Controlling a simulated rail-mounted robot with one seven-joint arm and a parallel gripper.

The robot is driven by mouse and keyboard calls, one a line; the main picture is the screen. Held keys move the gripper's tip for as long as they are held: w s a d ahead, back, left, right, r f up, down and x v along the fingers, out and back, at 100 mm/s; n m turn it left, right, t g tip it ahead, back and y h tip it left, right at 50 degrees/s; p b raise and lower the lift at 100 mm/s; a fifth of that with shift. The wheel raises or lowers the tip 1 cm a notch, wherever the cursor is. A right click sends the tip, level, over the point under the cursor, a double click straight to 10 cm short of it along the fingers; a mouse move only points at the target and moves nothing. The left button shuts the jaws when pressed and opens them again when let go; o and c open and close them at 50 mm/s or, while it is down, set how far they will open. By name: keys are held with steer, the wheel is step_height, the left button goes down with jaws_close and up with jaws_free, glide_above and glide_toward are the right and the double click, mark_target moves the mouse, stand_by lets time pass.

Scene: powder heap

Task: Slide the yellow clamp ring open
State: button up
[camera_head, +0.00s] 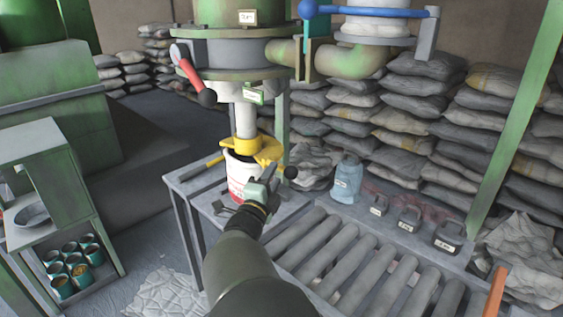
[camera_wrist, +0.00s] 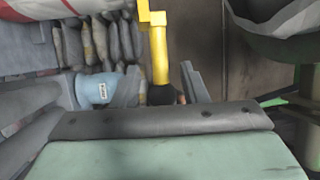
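The yellow clamp ring (camera_head: 266,150) sits around the top of a white bucket (camera_head: 238,178), under a pale vertical spout. Its handle ends in a dark ball knob (camera_head: 291,172). In the wrist view the yellow handle (camera_wrist: 159,50) comes down to the black knob (camera_wrist: 160,95), partly hidden by my gripper's body. My gripper (camera_head: 272,178) is in front of the bucket, close to the knob. In the wrist view, grey finger-like parts show on either side of the knob, apart from each other. I see no clear contact with it.
A roller conveyor (camera_head: 350,262) runs to the right of the bucket's table. A blue jug (camera_head: 347,180) and several dark labelled weights (camera_head: 409,219) stand behind it. A red lever with a dark ball (camera_head: 193,75) hangs above left. Stacked sacks (camera_head: 430,100) line the back wall.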

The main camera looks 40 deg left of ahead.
mark_target(280, 164)
steer(key=x, duration=0.6)
steer(key=shift+w+r, duration=0.1)
steer(key=shift+w, duration=0.2)
